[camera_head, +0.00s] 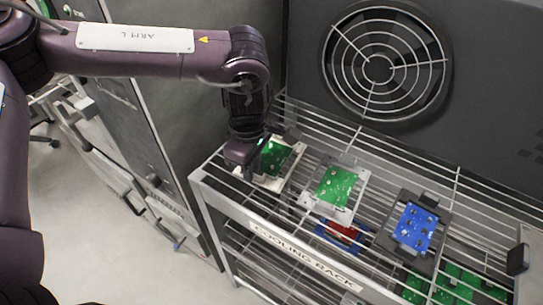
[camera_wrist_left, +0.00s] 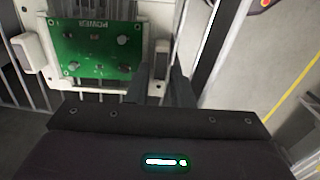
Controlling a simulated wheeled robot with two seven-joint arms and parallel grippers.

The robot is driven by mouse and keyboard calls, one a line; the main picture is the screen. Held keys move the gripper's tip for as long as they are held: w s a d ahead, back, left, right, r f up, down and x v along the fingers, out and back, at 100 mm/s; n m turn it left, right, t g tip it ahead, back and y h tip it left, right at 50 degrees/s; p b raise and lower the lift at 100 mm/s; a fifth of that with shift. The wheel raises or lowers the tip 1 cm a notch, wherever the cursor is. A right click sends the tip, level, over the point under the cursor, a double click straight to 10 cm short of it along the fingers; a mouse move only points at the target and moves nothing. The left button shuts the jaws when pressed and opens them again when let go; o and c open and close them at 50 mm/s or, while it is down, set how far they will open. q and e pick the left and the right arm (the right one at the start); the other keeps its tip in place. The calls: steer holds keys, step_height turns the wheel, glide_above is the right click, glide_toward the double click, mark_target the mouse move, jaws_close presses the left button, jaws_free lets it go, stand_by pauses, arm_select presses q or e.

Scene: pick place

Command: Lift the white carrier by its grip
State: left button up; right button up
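A white carrier (camera_head: 294,157) with a green circuit board (camera_head: 273,157) lies on the wire rack at its left end. In the left wrist view the same carrier (camera_wrist_left: 82,85) has a white grip (camera_wrist_left: 161,58) at its right side. My left gripper (camera_head: 243,160) is at the carrier's left edge in the head view. In the left wrist view its dark fingers (camera_wrist_left: 161,82) stand close together on both sides of that grip and look shut on it. The contact is partly hidden. The carrier appears level on the rack. My right gripper is not in view.
A second white carrier (camera_head: 343,213) with a green board sits just right on the cooling rack (camera_head: 250,222). Farther right is a dark carrier (camera_head: 388,240) with a blue board. A fan grille (camera_head: 378,70) is behind. Red and green boards lie lower.

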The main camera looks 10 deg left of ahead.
arm_select(q)
jaws_close()
steer(key=shift+r, duration=0.1)
